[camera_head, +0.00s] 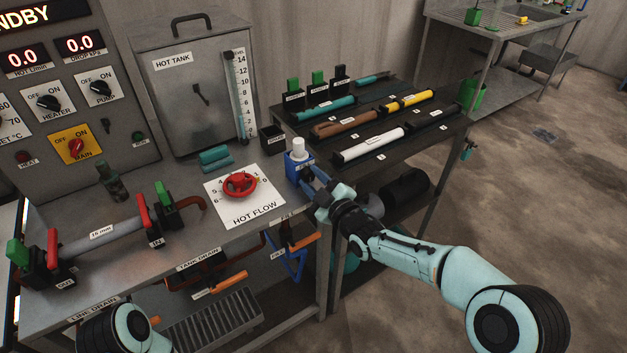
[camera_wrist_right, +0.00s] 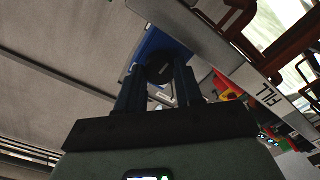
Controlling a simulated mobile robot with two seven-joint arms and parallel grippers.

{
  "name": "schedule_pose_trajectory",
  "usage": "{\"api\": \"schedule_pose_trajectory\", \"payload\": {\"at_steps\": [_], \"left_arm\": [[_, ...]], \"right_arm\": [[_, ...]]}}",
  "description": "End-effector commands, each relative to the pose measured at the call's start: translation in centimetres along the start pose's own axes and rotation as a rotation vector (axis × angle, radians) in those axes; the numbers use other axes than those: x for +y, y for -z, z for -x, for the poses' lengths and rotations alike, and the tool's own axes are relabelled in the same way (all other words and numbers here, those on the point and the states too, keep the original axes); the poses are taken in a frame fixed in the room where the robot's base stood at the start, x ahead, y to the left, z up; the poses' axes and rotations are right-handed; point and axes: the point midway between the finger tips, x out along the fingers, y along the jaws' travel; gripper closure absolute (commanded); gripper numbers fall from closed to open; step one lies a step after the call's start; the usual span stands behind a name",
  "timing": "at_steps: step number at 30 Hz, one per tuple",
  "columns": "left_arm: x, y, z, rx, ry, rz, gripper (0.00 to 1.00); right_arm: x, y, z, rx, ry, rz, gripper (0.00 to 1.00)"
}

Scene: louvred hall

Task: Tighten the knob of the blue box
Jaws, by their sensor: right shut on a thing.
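The blue box (camera_head: 294,168) stands at the right edge of the metal bench, with a white cylinder (camera_head: 298,147) on top. My right gripper (camera_head: 309,178) reaches it from the front right. In the right wrist view the blue box (camera_wrist_right: 150,43) lies just past the fingertips. There my right gripper (camera_wrist_right: 160,78) is shut on a dark round knob (camera_wrist_right: 160,67) on the side of the box. In the head view the gripper's fingers hide the knob. The left gripper is out of view; only part of my left arm shows at the bottom left.
The HOT FLOW plate (camera_head: 245,208) with a red handwheel (camera_head: 240,185) lies left of the box. A small black cup (camera_head: 273,140) stands behind it. A dark rack (camera_head: 375,165) with coloured tubes is at the right. Pipes and orange handles (camera_head: 305,240) hang below the bench edge.

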Motion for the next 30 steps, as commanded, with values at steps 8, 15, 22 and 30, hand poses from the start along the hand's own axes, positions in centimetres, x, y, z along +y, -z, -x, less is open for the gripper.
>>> {"api": "schedule_pose_trajectory", "payload": {"at_steps": [8,15,22,30], "left_arm": [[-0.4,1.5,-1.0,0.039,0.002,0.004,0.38],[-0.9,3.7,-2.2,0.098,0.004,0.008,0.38],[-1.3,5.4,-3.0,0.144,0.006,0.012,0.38],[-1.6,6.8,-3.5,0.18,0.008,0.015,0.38]], "right_arm": [[-0.1,-0.2,0.0,-0.002,0.0,-0.123,0.95],[-0.1,-0.3,0.0,-0.001,0.0,-0.33,0.95],[0.0,-0.2,0.0,-0.002,0.0,-0.55,0.95],[0.0,-0.3,0.0,-0.003,0.0,-0.808,0.95]]}}
